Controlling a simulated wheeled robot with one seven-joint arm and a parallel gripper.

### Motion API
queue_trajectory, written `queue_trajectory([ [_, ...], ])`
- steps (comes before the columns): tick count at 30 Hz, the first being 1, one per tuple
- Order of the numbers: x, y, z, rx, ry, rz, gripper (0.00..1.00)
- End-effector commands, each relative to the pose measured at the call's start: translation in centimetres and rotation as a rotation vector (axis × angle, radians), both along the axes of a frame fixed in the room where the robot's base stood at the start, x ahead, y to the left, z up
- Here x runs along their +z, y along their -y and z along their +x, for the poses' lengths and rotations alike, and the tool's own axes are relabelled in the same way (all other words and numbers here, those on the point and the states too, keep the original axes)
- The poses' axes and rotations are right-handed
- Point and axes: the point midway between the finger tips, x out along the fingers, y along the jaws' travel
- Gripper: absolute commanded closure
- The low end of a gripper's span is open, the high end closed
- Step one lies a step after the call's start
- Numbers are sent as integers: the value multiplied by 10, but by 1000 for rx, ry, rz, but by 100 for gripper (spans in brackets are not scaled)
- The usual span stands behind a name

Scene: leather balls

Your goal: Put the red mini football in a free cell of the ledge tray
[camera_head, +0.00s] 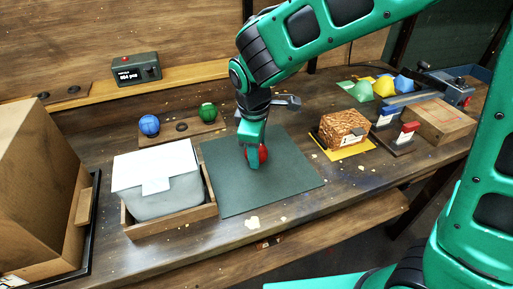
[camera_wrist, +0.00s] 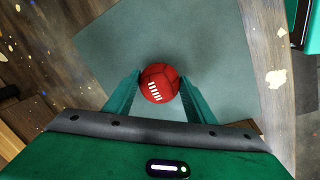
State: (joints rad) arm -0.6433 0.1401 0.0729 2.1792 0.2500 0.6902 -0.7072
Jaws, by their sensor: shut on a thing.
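The red mini football (camera_wrist: 160,83) with white lacing sits between the fingers of my gripper (camera_wrist: 159,92) in the wrist view. My gripper (camera_head: 256,155) is shut on it over the dark green mat (camera_head: 290,185); in the head view the ball (camera_head: 263,153) is partly hidden by a finger. I cannot tell whether it touches the mat. A wooden tray (camera_head: 60,93) with dark round cells lies on the back ledge at the left; its visible cells look empty. Another wooden tray (camera_head: 160,139) on the bench holds a blue ball (camera_head: 149,125) and a green ball (camera_head: 208,112), with an empty cell between.
A counter device (camera_head: 136,69) is on the ledge (camera_head: 195,74). A large cardboard box (camera_head: 40,190) stands far left. A textured brown block (camera_head: 344,128) and coloured pieces (camera_head: 384,86) are right.

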Motion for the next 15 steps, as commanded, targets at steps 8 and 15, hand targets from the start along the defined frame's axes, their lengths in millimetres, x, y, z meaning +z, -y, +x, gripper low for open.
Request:
queue_trajectory([
  [8,-2,0,0,-1,0,-1,45],
  [15,-2,1,0,-2,0,-1,31],
])
